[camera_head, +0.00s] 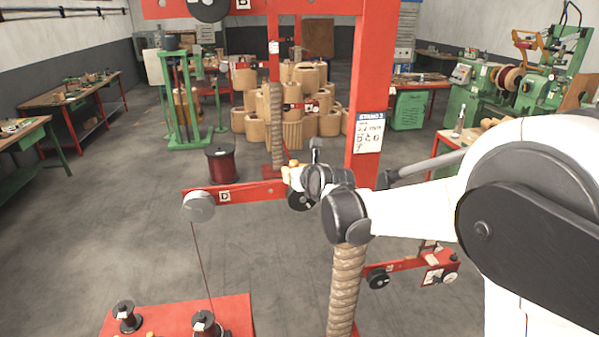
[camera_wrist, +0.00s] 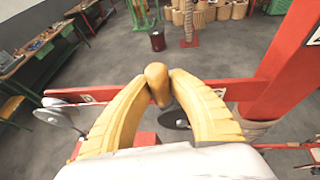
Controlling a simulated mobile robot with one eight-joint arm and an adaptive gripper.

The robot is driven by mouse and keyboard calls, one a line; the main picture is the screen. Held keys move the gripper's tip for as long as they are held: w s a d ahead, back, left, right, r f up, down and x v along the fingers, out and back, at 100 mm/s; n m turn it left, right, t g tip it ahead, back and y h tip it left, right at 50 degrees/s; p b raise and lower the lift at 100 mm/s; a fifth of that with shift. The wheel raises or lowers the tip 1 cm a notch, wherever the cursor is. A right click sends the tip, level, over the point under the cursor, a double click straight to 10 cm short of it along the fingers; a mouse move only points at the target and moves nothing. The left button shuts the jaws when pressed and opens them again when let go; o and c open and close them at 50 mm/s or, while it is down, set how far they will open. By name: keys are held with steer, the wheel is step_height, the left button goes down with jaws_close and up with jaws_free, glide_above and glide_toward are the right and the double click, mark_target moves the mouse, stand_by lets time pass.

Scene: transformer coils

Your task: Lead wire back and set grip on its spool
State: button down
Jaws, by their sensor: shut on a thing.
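My gripper (camera_head: 291,170) has yellow curved fingers and is near the right part of the red arm marked D (camera_head: 250,190). In the wrist view, the fingertips (camera_wrist: 158,80) are shut on a tan rounded grip (camera_wrist: 157,72). A thin dark wire (camera_head: 203,262) runs from the grey pulley (camera_head: 199,206) at the arm's left end down to a dark spool (camera_head: 207,324) on the red stand top (camera_head: 175,318). No wire can be made out between pulley and grip. The spool's lower part is cut off by the frame.
A second dark spool (camera_head: 127,315) stands left on the stand top. A red post (camera_head: 370,90) rises close behind my wrist. A rope-wrapped column (camera_head: 347,285) is below it. Another red arm (camera_head: 405,263) extends at the lower right. Floor to the left is clear.

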steer(key=s+a+n+y+b, duration=0.1)
steer(key=s+a, duration=0.1)
steer(key=a, duration=0.9)
steer(key=shift+a+n+g+y, duration=0.3)
steer(key=shift+a+g+y, duration=0.1)
steer(key=shift+s, duration=0.1)
steer(key=shift+n+g+y, duration=0.6)
steer(key=shift+n+y, duration=0.1)
steer(key=shift+n, duration=0.1)
steer(key=a, duration=0.4)
steer(key=s+a+b, duration=0.1)
steer(key=a, duration=0.3)
steer(key=s+a, duration=0.1)
steer(key=a, duration=0.2)
steer(key=shift+s+a, duration=0.15)
steer(key=shift+a, duration=0.5)
steer(key=s+a+n+g+y, duration=0.1)
steer(key=s+a, duration=0.1)
steer(key=a, duration=0.9)
steer(key=shift+s+a+n+y+b, duration=0.2)
steer(key=shift+a+n+y+b, duration=0.1)
steer(key=shift+a+b, duration=0.1)
steer(key=shift+a, duration=0.3)
